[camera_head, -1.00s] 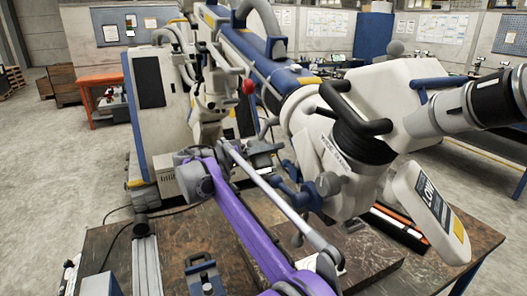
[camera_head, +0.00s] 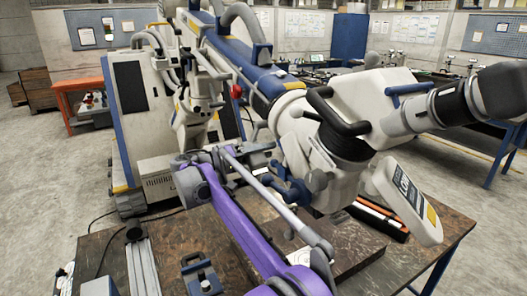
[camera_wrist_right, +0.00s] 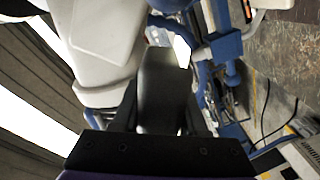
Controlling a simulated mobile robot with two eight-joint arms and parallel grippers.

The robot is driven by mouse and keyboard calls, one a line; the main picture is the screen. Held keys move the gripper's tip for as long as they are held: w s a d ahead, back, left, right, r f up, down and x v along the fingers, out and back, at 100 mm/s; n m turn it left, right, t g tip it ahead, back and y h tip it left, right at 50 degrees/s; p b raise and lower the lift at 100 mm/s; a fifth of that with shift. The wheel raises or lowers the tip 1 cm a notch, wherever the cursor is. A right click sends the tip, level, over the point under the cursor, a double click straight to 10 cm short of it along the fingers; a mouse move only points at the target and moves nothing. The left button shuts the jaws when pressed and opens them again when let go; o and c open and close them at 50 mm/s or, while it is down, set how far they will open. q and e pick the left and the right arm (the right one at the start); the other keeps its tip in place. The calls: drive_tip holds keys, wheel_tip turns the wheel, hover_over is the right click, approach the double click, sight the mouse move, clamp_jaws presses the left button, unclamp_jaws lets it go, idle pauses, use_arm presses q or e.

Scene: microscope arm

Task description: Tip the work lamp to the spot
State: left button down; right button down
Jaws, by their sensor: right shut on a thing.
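My right gripper (camera_head: 262,150) is at the end of the purple arm, close to the large white jointed head (camera_head: 385,92) of the machine, in the head view. Its fingertips are partly hidden among cables and blue clamps. In the right wrist view its dark jaws are shut around a dark grey piece (camera_wrist_right: 162,88), which I take as part of the work lamp. Only this piece shows clearly there; the lamp's full outline cannot be told. White housing and blue clamps stand close on either side of it. My left gripper is not in view.
The brown workbench (camera_head: 105,252) carries a metal rail (camera_head: 142,265) and a blue clamp (camera_head: 200,277). A white labelled paddle (camera_head: 405,200) hangs over its right side. A white cabinet (camera_head: 135,120) stands behind. Open floor (camera_head: 45,170) lies to the left.

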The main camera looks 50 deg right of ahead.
sight(245, 157)
drive_tip(key=shift+c, duration=2.2)
unclamp_jaws()
drive_tip(key=v, duration=1.1)
drive_tip(key=shift+s+d, duration=0.1)
